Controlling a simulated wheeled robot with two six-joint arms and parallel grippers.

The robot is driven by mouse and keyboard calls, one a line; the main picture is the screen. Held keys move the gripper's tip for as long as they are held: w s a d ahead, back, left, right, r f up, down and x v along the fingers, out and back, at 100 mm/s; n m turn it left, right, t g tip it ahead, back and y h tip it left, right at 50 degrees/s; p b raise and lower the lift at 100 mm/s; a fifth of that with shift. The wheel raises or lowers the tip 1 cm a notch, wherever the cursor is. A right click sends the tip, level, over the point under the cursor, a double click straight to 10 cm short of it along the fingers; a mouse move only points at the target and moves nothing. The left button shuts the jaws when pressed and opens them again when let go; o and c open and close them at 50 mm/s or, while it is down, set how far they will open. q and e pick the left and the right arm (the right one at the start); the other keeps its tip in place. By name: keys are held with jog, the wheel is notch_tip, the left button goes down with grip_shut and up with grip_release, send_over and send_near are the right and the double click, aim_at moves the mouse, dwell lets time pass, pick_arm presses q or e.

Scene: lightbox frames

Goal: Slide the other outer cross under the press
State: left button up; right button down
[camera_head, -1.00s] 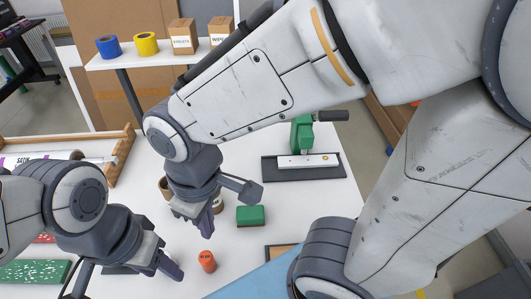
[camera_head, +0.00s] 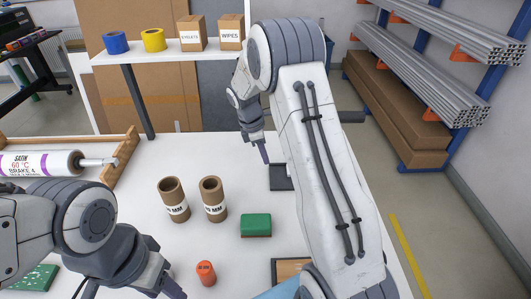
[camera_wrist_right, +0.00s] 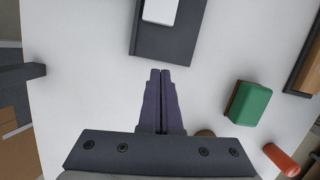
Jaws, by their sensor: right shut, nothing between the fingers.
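The press is mostly hidden behind my right arm in the head view. The left end of its dark base plate (camera_head: 280,178) shows, and part of its black handle (camera_head: 351,117). In the right wrist view the dark base plate (camera_wrist_right: 175,42) lies at the top, with a white piece (camera_wrist_right: 160,10) on it; I cannot tell whether this is a cross. My right gripper (camera_head: 265,153) is shut and empty close to the base plate; its fingertips show in the wrist view (camera_wrist_right: 160,72). My left gripper (camera_head: 172,287) is low at the front left, its jaws unclear.
Two cardboard tubes (camera_head: 173,200) (camera_head: 213,199) stand mid-table. A green block (camera_head: 256,225) and an orange cylinder (camera_head: 206,273) are nearer. A wooden rack (camera_head: 128,158) with a white cartridge (camera_head: 40,163) is left. A shelf (camera_head: 160,58) stands behind. White table between tubes and base is clear.

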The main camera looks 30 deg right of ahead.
aim_at(281, 175)
jog(key=x, duration=0.6)
jog(key=shift+p, duration=0.3)
jog(key=d, duration=0.1)
jog(key=s+d+p, duration=0.1)
jog(key=d, duration=0.1)
jog(key=shift+s+f, duration=0.1)
jog(key=shift+s+d, duration=0.1)
jog(key=shift+d, duration=0.3)
jog(key=d, duration=0.1)
jog(key=s+d+p, duration=0.1)
jog(key=d, duration=0.3)
jog(key=shift+s+p, duration=0.35)
jog(key=shift+p, duration=0.05)
jog(key=shift+a, duration=0.15)
